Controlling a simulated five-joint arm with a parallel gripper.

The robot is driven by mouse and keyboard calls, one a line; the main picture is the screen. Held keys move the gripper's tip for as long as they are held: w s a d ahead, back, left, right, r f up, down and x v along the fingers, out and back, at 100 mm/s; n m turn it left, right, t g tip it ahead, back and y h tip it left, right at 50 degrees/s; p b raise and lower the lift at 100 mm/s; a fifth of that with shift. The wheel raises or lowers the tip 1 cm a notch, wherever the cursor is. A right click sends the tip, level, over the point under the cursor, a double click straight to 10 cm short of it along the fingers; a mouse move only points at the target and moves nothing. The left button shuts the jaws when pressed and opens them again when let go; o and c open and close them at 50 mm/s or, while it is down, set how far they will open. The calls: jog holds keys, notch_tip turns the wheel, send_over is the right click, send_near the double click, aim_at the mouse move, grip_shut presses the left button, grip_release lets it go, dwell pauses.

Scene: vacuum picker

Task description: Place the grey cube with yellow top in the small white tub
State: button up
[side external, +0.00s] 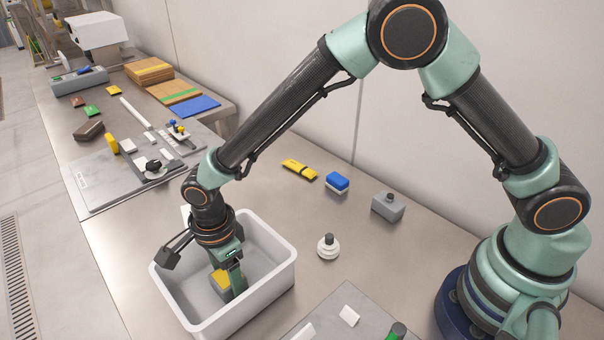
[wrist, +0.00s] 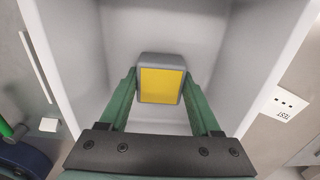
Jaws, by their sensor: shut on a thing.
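The grey cube with yellow top (side external: 221,281) is inside the small white tub (side external: 279,272), low between its walls. In the wrist view the cube's yellow face (wrist: 161,86) points up at the camera, with grey edges around it. My gripper (side external: 230,284) reaches down into the tub and is shut on the cube. In the wrist view its green fingers (wrist: 160,92) stand at the cube's left and right sides. The tub's walls (wrist: 260,60) surround the cube in the wrist view. I cannot tell whether the cube touches the tub's floor.
Right of the tub stand a white round piece with a dark knob (side external: 328,246), a grey block with a knob (side external: 388,207), a blue-and-white block (side external: 337,183) and a yellow piece (side external: 299,170). A grey plate (side external: 100,187) with parts lies behind left.

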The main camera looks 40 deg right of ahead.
aim_at(226, 275)
jog(key=o, duration=1.4)
jog(key=shift+f, duration=0.1)
notch_tip(226, 275, up, 11)
jog(key=w+d+r+n+t, duration=0.1)
jog(key=d+r+n, duration=0.2)
jog(key=d+r, duration=0.4)
jog(key=shift+s+d+r+n+t, duration=0.9)
jog(key=shift+s+d+n, duration=0.5)
jog(key=shift+d+n, duration=1.65)
jog(key=shift+s+d+r+n+t, duration=0.65)
jog(key=shift+s+d+r+n, duration=1)
jog(key=shift+d, duration=2.45)
jog(key=shift+s+d+r+n+t, duration=0.65)
jog(key=shift+s+d+n, duration=0.55)
jog(key=shift+d+n, duration=2)
